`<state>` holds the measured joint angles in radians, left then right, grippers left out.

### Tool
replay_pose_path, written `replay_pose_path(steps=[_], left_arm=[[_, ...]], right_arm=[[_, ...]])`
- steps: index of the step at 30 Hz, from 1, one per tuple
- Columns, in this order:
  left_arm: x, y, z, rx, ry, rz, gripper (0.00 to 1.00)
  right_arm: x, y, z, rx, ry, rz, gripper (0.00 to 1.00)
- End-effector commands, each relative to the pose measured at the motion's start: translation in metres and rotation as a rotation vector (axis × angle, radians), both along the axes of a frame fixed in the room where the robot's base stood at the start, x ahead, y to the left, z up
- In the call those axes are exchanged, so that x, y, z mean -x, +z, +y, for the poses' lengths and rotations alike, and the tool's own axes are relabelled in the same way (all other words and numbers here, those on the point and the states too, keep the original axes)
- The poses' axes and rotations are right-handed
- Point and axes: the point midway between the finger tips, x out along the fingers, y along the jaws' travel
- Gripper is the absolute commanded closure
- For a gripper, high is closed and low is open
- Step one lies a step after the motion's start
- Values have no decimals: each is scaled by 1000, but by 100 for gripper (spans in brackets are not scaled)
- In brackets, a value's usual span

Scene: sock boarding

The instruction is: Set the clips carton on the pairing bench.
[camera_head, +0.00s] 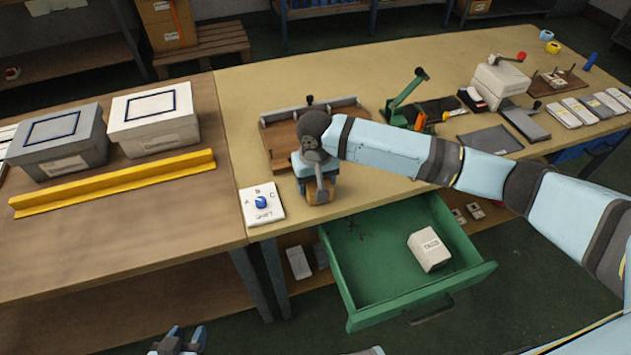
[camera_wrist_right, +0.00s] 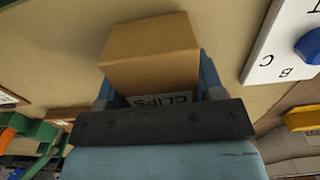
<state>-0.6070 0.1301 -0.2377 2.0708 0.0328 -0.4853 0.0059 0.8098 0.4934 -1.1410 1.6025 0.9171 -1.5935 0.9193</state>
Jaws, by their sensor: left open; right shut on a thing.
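The clips carton (camera_wrist_right: 150,50) is a small brown box with a white "CLIPS" label, seen close up in the right wrist view. My right gripper (camera_wrist_right: 155,95) is shut on it, with blue fingers on both sides. In the head view the carton (camera_head: 319,191) shows below my right gripper (camera_head: 318,180), at the front edge of the tan-topped bench (camera_head: 260,90). I cannot tell whether the carton touches the bench top. My left gripper (camera_head: 180,342) is open and empty at the bottom edge, low in front of the brown-topped bench (camera_head: 130,225).
A white shift dial plate (camera_head: 262,215) with a blue knob lies just left of the carton. A wooden tray (camera_head: 275,140) is behind it. An open green drawer (camera_head: 375,295) juts out below, holding a white carton (camera_head: 429,250). Lidded boxes (camera_head: 150,118) and a yellow rail (camera_head: 115,184) are left.

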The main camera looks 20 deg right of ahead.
Motion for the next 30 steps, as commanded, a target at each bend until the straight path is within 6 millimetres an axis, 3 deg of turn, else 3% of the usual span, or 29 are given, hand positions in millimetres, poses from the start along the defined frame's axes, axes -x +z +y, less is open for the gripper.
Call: replay_pose_path(steps=[5,6,9,19,23,30], left_arm=[[0,3,-1,3,2,0,57],[0,3,-1,6,3,1,57],[0,3,-2,9,5,1,57],[-1,-1,-5,15,10,2,57],[-1,4,-4,13,9,1,57],[0,8,-1,8,7,7,57]], right_arm=[[0,-1,0,0,0,1,67],[0,-2,0,0,0,0,34],[0,-2,0,0,0,0,13],[0,0,0,0,0,-1,13],[0,19,0,-1,1,-1,13],[0,71,0,-1,1,-2,13]])
